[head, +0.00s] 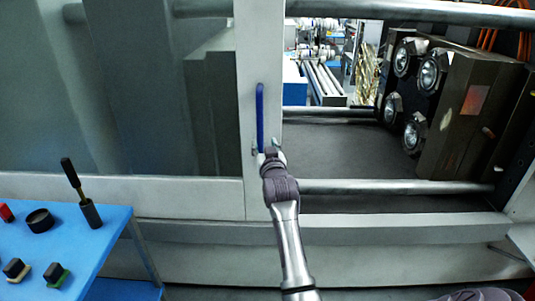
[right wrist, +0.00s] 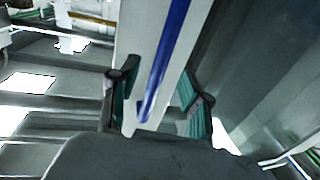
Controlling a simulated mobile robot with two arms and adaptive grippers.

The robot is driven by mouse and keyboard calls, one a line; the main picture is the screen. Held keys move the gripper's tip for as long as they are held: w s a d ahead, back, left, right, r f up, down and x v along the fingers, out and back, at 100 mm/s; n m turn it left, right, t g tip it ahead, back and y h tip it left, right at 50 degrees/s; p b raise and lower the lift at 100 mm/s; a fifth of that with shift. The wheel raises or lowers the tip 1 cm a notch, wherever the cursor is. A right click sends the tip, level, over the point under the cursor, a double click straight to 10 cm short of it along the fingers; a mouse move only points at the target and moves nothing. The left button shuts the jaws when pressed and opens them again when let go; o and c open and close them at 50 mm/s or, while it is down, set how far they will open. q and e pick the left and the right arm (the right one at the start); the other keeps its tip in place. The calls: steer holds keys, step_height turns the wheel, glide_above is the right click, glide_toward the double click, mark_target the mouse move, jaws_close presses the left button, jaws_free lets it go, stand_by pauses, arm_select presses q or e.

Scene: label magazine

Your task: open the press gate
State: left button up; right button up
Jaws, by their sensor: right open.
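The press gate (head: 258,60) is a pale grey frame around a dark see-through panel, filling the left and middle of the head view. A blue upright bar handle (head: 260,115) is fixed on its right-hand post; the handle also shows in the right wrist view (right wrist: 164,62). My right gripper (head: 266,150) is at the handle's lower end. In the right wrist view, the open fingers of my right gripper (right wrist: 158,98) stand on either side of the handle, with gaps showing on both sides. My left gripper is out of view.
Right of the gate post is an opening with horizontal metal bars (head: 400,187) and a dark mould block (head: 465,110) with several round fittings.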

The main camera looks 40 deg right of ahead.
steer(key=v, duration=0.4)
steer(key=shift+s+a, duration=0.15)
steer(key=shift+s, duration=0.25)
steer(key=s+a+f+n+g+y, duration=0.1)
steer(key=a+f+g+y, duration=0.15)
steer(key=f, duration=0.85)
steer(key=s+a+f+n+g+y+b, duration=0.15)
steer(key=a+f, duration=0.25)
steer(key=f, duration=0.7)
steer(key=s+a+f+n+g+y+p, duration=0.15)
steer(key=a+f, duration=0.25)
steer(key=f, duration=0.7)
steer(key=s+a+f+n+g+y+b, duration=0.1)
steer(key=s+a+f+g, duration=0.1)
steer(key=s+f, duration=0.65)
steer(key=s+a+f+n+g+y+b, duration=0.1)
steer(key=s+a+f, duration=0.2)
steer(key=s+f, duration=0.55)
steer(key=s+f+g, duration=0.2)
steer(key=s+f, duration=0.4)
steer(key=s, duration=0.5)
steer(key=s+f+n+g, duration=0.1)
steer(key=s+f+g, duration=0.1)
steer(key=s+f, duration=0.4)
steer(key=s+a+f+g, duration=0.1)
steer(key=s+f+g, duration=0.2)
steer(key=s, duration=1.3)
step_height(320, 180, down, 4)
steer(key=shift+s+r, duration=0.1)
steer(key=shift+s, duration=0.25)
